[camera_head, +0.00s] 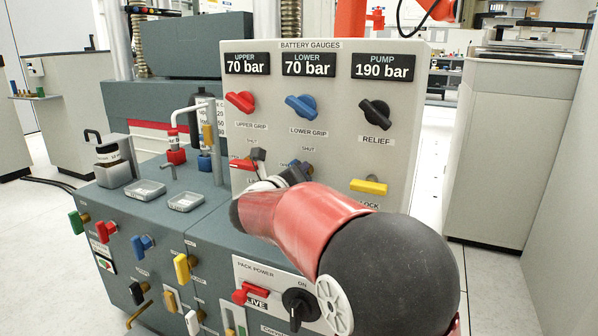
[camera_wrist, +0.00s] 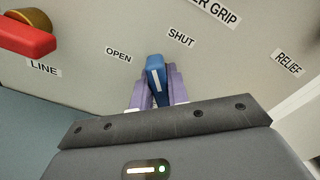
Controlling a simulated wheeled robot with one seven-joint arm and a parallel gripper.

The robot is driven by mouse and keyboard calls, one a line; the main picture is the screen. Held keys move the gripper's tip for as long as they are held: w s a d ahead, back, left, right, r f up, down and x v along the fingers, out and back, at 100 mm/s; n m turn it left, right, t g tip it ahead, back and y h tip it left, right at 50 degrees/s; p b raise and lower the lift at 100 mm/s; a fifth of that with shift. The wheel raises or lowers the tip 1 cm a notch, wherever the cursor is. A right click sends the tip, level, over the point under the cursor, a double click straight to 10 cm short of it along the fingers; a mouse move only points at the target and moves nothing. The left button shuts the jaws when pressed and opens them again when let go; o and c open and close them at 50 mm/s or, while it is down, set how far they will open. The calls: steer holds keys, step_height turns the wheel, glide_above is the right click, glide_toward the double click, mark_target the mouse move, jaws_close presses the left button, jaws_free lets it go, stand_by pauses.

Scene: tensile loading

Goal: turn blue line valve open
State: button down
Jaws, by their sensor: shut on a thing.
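The blue line valve handle (camera_wrist: 156,80) sits on the grey panel in the wrist view, a white stripe along it. Its far end points between the OPEN label (camera_wrist: 118,54) and the SHUT label (camera_wrist: 181,38). My gripper (camera_wrist: 158,88) is shut on the handle, one purple finger on each side. In the head view my gripper (camera_head: 297,172) is at the lower middle of the panel. Only a little blue (camera_head: 308,167) of the valve shows there, the rest being hidden by my gripper and arm.
A red line valve handle (camera_wrist: 24,38) is just left of my gripper in the wrist view. Above in the head view are the red upper grip knob (camera_head: 240,102), blue lower grip knob (camera_head: 301,107) and black relief knob (camera_head: 375,112). A yellow lock handle (camera_head: 368,186) is to the right.

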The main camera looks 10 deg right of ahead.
steer(key=n+p, duration=0.1)
steer(key=n, duration=0.4)
steer(key=shift+w+a+f+n+p, duration=0.1)
steer(key=shift+w+a+n+p, duration=0.1)
steer(key=shift+n+p, duration=0.15)
steer(key=shift+f+n+p, duration=0.15)
steer(key=shift+n+p, duration=0.35)
steer(key=shift+n, duration=0.6)
steer(key=shift+f+n+p, duration=0.15)
steer(key=shift+n+p, duration=0.35)
steer(key=shift+n, duration=0.55)
steer(key=shift+f, duration=0.1)
steer(key=c, duration=1.4)
jaws_free()
steer(key=shift+o, duration=0.2)
steer(key=v, duration=0.8)
